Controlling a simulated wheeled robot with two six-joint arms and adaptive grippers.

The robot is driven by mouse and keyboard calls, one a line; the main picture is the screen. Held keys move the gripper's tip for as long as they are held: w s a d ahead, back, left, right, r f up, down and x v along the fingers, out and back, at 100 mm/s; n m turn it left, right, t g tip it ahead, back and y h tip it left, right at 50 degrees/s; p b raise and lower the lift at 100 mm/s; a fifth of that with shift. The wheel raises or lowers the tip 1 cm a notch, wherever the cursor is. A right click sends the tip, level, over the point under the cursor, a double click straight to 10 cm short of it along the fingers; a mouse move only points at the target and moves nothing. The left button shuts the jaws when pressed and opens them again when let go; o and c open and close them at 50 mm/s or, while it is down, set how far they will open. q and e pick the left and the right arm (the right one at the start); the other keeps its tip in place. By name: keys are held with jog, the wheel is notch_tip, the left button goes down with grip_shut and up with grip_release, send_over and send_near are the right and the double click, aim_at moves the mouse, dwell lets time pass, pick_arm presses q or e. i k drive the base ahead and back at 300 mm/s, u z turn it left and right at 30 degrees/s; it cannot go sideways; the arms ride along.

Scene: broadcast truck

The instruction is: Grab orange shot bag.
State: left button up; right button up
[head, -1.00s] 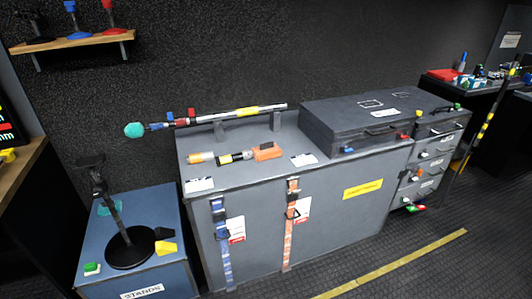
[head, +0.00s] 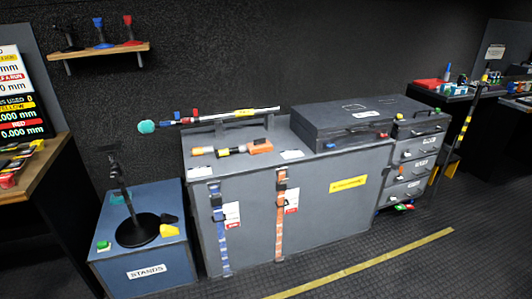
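A small orange block-like item (head: 260,146) lies on top of the grey cabinet (head: 310,215), at the right end of a row with a black-and-yellow piece (head: 231,151) and a pale orange-tipped piece (head: 203,151). It may be the orange shot bag, but it is too small to tell. I see no other clear candidate. Neither of my grippers is in view.
A long pole (head: 215,118) rests on supports behind the orange item. A dark case (head: 340,120) lies to its right. A blue box (head: 140,255) with a black stand (head: 137,229) is at left. The floor in front (head: 400,275) is clear.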

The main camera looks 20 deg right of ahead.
aim_at(259, 145)
jog(key=z, duration=0.7)
jog(key=i, duration=0.6)
jog(key=z, duration=1.5)
jog(key=i, duration=2.15)
jog(key=u, duration=1.2)
jog(key=i, duration=0.85)
jog(key=u, duration=0.95)
